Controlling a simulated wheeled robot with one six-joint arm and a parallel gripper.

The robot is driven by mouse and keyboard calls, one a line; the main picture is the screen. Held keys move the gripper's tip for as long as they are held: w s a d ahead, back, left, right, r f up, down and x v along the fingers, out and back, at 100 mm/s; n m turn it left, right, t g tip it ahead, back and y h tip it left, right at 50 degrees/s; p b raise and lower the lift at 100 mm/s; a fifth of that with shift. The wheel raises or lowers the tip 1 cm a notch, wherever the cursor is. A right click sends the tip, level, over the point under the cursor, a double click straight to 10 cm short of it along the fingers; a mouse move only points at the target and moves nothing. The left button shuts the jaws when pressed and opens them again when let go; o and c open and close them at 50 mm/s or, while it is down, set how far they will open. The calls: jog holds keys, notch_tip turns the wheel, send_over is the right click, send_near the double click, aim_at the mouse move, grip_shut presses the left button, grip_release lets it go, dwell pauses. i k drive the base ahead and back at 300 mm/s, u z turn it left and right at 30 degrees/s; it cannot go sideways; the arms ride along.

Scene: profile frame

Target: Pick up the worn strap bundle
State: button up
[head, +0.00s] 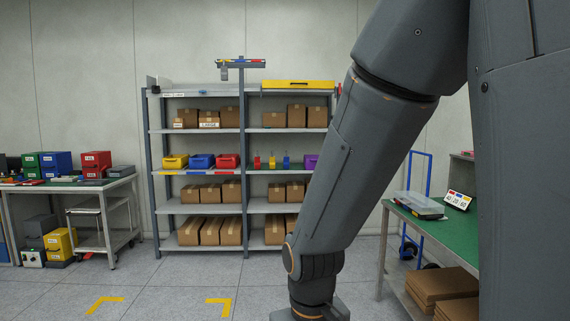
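I cannot make out a worn strap bundle anywhere in the head view. My arm comes down from the upper right across the picture, and its wrist reaches the bottom edge right of centre. My gripper is below the frame, so its fingers and anything in them are hidden. My arm also hides part of the shelf rack's right side and the floor behind it.
A grey shelf rack (243,140) with cardboard boxes and coloured bins stands at the back wall. A workbench (122,184) with coloured boxes is at left. A green-topped table (462,232) bearing a clear case (416,204) is at right. The floor (165,292) at front left is clear.

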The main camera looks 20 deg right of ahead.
aim_at(223, 69)
jog(key=z, duration=0.15)
jog(key=i, duration=5.4)
jog(key=u, duration=0.2)
